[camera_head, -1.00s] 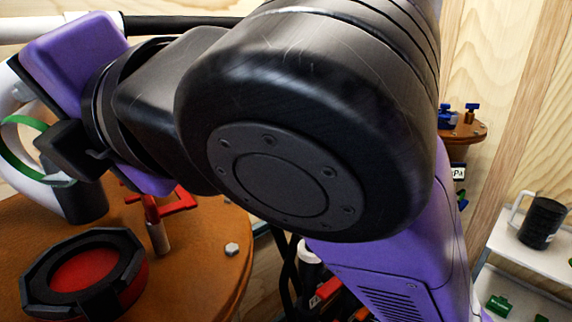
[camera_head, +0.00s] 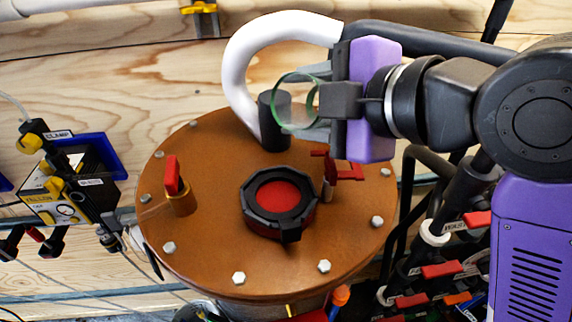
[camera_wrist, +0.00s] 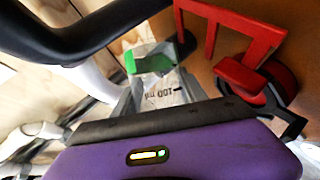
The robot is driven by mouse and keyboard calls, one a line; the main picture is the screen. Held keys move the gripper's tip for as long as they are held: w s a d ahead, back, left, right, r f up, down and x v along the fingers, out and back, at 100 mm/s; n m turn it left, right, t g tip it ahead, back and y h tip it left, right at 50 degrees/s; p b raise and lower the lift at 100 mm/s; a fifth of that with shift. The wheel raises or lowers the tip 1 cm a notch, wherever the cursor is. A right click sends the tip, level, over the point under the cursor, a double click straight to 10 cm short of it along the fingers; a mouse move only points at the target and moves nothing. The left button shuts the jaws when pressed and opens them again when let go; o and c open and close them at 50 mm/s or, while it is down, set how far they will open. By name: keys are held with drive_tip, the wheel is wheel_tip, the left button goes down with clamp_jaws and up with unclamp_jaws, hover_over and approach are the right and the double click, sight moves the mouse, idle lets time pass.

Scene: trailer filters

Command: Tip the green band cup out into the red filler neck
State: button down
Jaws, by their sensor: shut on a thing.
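The green band cup (camera_head: 296,127) is a clear beaker with a green rim band. My gripper (camera_head: 308,102) is shut around it and holds it above the back of the brown round lid. In the wrist view, the cup's green band (camera_wrist: 150,64) and a "100 ml" mark show between the fingers (camera_wrist: 160,92). I cannot tell its exact tilt or what is in it. The red filler neck (camera_head: 277,196) is a black octagonal collar with a red centre, in front of the cup and slightly left of it. The cup is apart from the neck.
A red-handled valve (camera_head: 345,171) stands right beside the neck, below my gripper. Another red valve (camera_head: 175,178) is at the lid's left. A white curved pipe (camera_head: 240,75) enters a black fitting (camera_head: 270,135) behind the cup. The front of the lid (camera_head: 210,250) is mostly clear.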

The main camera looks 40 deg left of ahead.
sight(312, 90)
drive_tip(key=shift+r+m+g+p, duration=0.3)
drive_tip(key=shift+r+m+p, duration=0.15)
drive_tip(key=shift+p, duration=0.4)
drive_tip(key=shift+s+f+m+g+p, duration=0.25)
drive_tip(key=shift+f+m+g+p, duration=0.4)
drive_tip(key=shift+p, duration=0.3)
drive_tip(key=shift+r+m+g+p, duration=0.25)
drive_tip(key=shift+m+g+p, duration=0.2)
drive_tip(key=shift+p, duration=0.45)
drive_tip(key=p, duration=0.1)
drive_tip(key=w+m+g+p, duration=0.1)
drive_tip(key=shift+w+r+m+g+h+p, duration=0.1)
drive_tip(key=shift+w+m+g+h+p, duration=0.15)
drive_tip(key=shift+g+h+p, duration=0.1)
drive_tip(key=shift+w+a+f+m+g, duration=0.15)
drive_tip(key=shift+w+f+m+g, duration=0.15)
drive_tip(key=shift+w+m+g, duration=0.45)
drive_tip(key=shift+w+r+m+g, duration=0.2)
drive_tip(key=shift+r+m+g, duration=0.3)
drive_tip(key=shift+r+m, duration=0.25)
drive_tip(key=shift+r, duration=2.4)
